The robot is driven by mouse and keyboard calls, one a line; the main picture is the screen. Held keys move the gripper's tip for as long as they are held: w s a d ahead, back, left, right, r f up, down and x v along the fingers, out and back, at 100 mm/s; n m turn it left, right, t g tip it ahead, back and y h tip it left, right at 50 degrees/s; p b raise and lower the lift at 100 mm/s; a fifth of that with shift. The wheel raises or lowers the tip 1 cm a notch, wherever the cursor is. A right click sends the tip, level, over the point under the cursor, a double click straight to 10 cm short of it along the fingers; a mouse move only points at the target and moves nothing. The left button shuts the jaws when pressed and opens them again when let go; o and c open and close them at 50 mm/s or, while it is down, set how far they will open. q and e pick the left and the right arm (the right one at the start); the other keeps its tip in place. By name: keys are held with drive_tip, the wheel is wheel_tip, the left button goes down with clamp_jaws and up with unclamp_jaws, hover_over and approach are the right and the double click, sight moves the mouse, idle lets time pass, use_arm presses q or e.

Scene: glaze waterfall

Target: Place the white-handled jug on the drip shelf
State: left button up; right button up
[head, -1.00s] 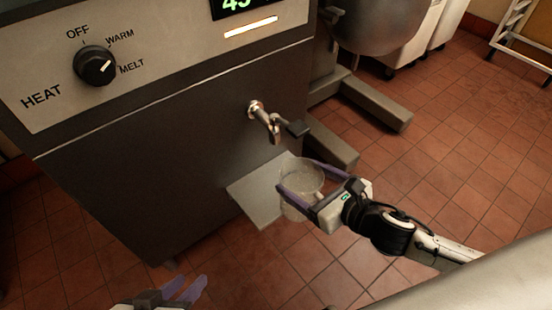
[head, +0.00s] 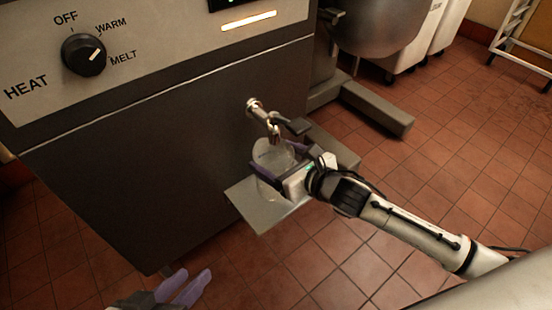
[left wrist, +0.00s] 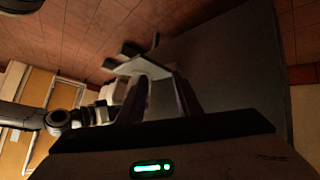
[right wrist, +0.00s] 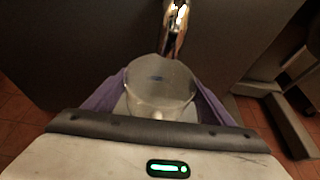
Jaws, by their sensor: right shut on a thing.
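The clear jug (head: 270,156) is upright over the drip shelf (head: 262,217), just below the tap. My right gripper (head: 275,166) is shut around its sides. In the right wrist view the jug (right wrist: 160,88) stands between the two purple fingers, with its mouth open and some pale content or haze inside. Its white handle is mostly hidden towards my palm. I cannot tell whether its base touches the shelf. My left gripper (head: 184,288) is open and empty, low at the left, away from the jug; its fingers (left wrist: 160,98) show apart in the left wrist view.
The metal tap (head: 264,114) with its dark lever sticks out of the machine front (head: 150,150) close above the jug's rim. A knob (head: 84,55) is on the panel. Grey machine legs (head: 375,108) lie to the right. Tiled floor is open in front.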

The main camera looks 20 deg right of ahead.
use_arm(q)
drive_tip(key=shift+f, duration=0.15)
use_arm(e)
drive_tip(key=shift+f, duration=0.1)
drive_tip(key=o, duration=1.5)
use_arm(q)
drive_tip(key=a+f+p, duration=0.1)
drive_tip(key=p, duration=0.1)
drive_tip(key=s+a+f+y+p, duration=0.1)
drive_tip(key=p, duration=0.1)
drive_tip(key=shift+a+g+y, duration=0.2)
drive_tip(key=shift+g+y, duration=0.1)
drive_tip(key=shift+g, duration=0.1)
use_arm(e)
drive_tip(key=v, duration=1.2)
